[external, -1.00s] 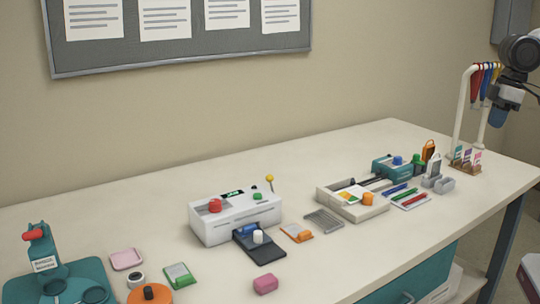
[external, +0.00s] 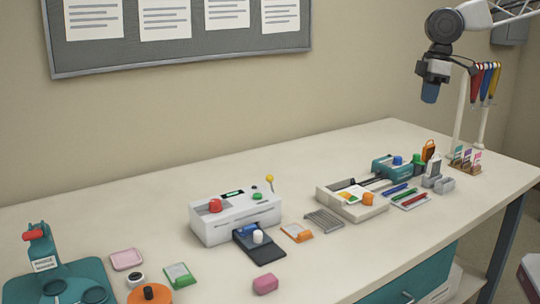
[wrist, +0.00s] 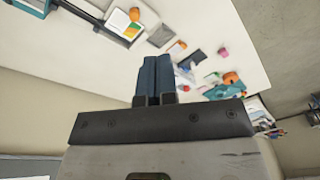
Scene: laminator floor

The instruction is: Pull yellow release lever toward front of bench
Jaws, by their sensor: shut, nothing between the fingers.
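The yellow release lever (external: 270,180) is a thin upright rod with a yellow ball on top. It stands at the right end of the white laminator (external: 235,216), which has a red knob, a green button and a small green display. My gripper (external: 429,99) is high above the right back part of the bench, well to the right of the lever and apart from everything. Its blue fingers (wrist: 153,68) are together and empty in the wrist view. I cannot make out the lever in the wrist view.
A beige tray (external: 372,209) with cards, a teal device (external: 398,168) and grey holders stand right of the laminator. A rack (external: 461,118) with hanging lanyards stands near my gripper. A teal badge punch (external: 45,262) is at the front left.

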